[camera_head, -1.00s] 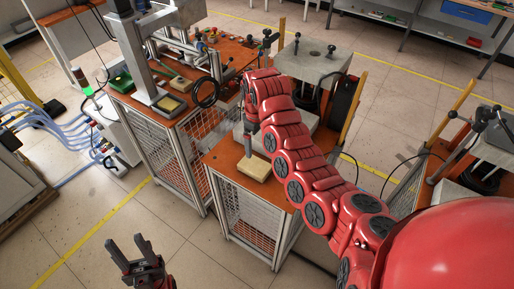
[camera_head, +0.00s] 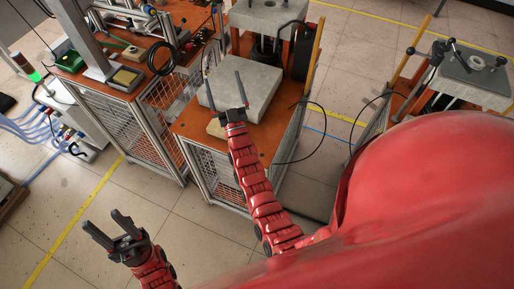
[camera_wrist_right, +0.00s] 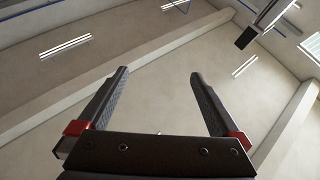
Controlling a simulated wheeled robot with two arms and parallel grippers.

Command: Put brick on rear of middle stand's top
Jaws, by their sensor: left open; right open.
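The pale tan brick (camera_head: 215,129) lies on the orange top of the middle stand (camera_head: 189,126), near its front edge. My right gripper hides part of it. My right gripper (camera_head: 224,80) is open and empty, its fingers pointing up and spread apart in the head view. In the right wrist view, its two fingers (camera_wrist_right: 158,85) are apart with only ceiling and walls beyond. My left gripper (camera_head: 103,219) is open and empty over the floor at the lower left, away from the stand.
A large grey slab (camera_head: 252,92) lies on the middle stand behind the brick. A press with a grey block (camera_head: 268,17) stands at the rear. A cluttered bench (camera_head: 125,82) stands left; another grey-topped stand (camera_head: 478,75) stands right. Floor in front is clear.

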